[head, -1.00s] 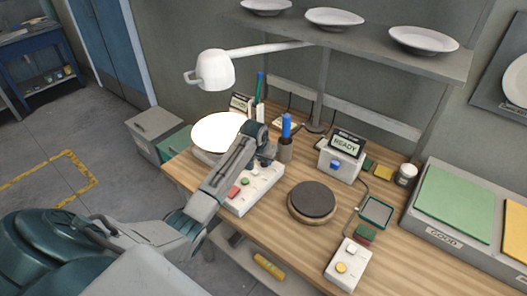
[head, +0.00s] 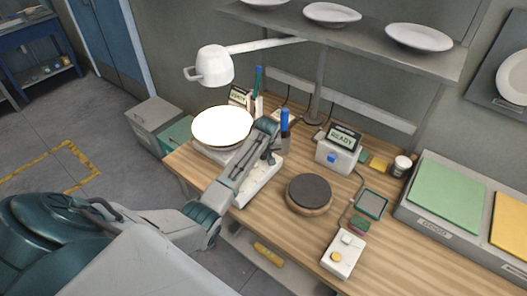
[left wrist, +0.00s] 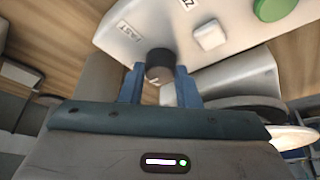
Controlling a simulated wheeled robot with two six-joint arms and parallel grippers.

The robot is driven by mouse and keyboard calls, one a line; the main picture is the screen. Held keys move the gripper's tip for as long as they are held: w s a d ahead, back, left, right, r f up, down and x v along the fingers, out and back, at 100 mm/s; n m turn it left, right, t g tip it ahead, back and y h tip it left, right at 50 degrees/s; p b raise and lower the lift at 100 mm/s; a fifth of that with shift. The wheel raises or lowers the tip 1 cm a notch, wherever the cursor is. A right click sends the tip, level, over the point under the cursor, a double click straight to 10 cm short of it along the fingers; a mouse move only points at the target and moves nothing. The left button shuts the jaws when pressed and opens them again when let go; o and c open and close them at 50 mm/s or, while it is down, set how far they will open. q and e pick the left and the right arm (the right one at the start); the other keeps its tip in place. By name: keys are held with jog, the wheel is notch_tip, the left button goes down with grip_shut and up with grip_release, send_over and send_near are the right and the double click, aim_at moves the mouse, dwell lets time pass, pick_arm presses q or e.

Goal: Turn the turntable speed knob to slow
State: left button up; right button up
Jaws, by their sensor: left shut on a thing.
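The dark speed knob (left wrist: 159,66) sits on a white control box (left wrist: 205,14), with a FAST label (left wrist: 124,31) to its left and a second label partly cut off at the top. A pale mark shows on the knob's near side. My left gripper (left wrist: 159,82) is shut on the knob, one blue finger on each side. In the head view my left gripper (head: 270,150) is over the white control box (head: 262,185), and my arm hides the knob and most buttons. A bright white plate (head: 222,126) lies under the lamp, behind the box. My right gripper is not in view.
The lamp (head: 214,66) hangs above the plate. A dark round pad (head: 309,191), a READY display box (head: 338,150) and a small button box (head: 343,254) stand to the right.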

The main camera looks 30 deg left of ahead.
pick_arm(q)
jog(key=shift+r, duration=0.1)
jog(key=o, duration=1)
jog(key=shift+c, duration=0.2)
jog(key=b+v, duration=0.3)
jog(key=v, duration=0.7)
jog(key=shift+d+r, duration=0.15)
jog(key=shift+r, duration=0.15)
jog(key=shift+s+f, duration=0.1)
